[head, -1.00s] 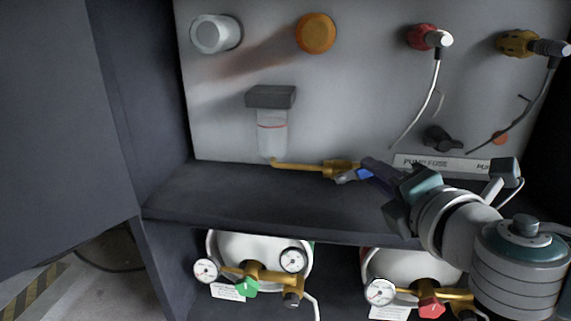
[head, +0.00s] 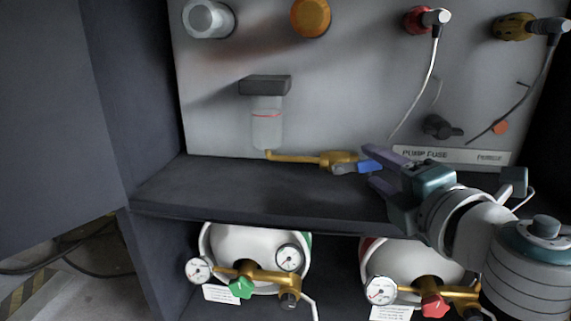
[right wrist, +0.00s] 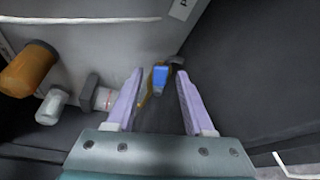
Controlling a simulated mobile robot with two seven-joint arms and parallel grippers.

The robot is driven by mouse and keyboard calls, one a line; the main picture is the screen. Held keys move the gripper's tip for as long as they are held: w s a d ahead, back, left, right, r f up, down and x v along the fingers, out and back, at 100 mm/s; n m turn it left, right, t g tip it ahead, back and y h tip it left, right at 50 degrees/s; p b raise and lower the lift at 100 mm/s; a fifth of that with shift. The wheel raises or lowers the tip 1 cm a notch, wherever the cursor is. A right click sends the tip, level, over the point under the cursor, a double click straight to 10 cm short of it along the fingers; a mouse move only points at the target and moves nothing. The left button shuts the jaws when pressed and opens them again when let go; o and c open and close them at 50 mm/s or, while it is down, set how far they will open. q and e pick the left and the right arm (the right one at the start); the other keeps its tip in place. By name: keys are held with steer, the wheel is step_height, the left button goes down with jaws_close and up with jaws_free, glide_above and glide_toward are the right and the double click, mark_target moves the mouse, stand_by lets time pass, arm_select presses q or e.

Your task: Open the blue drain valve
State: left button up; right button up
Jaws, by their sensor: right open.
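The drain valve's blue handle (head: 371,166) is on a brass fitting (head: 338,159) at the end of a brass pipe (head: 290,157), just above the shelf. The pipe runs from under a clear bowl (head: 267,128) with a dark grey cap. My right gripper (head: 369,165) is open, its purple fingers one above and one below the handle's end in the head view. In the right wrist view the blue handle (right wrist: 160,77) shows between the open fingertips (right wrist: 160,73); I see no contact. My left gripper is not in view.
The dark shelf (head: 240,190) lies close below the pipe, clear to the left. A PUMP FUSE label (head: 425,155) and a black knob (head: 440,127) are on the panel behind my gripper. Gas cylinders with gauges (head: 199,270) stand below. A cabinet door (head: 40,120) is at the left.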

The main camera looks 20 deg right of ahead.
steer(key=p+v, duration=0.2)
steer(key=v, duration=0.8)
steer(key=shift+p, duration=0.4)
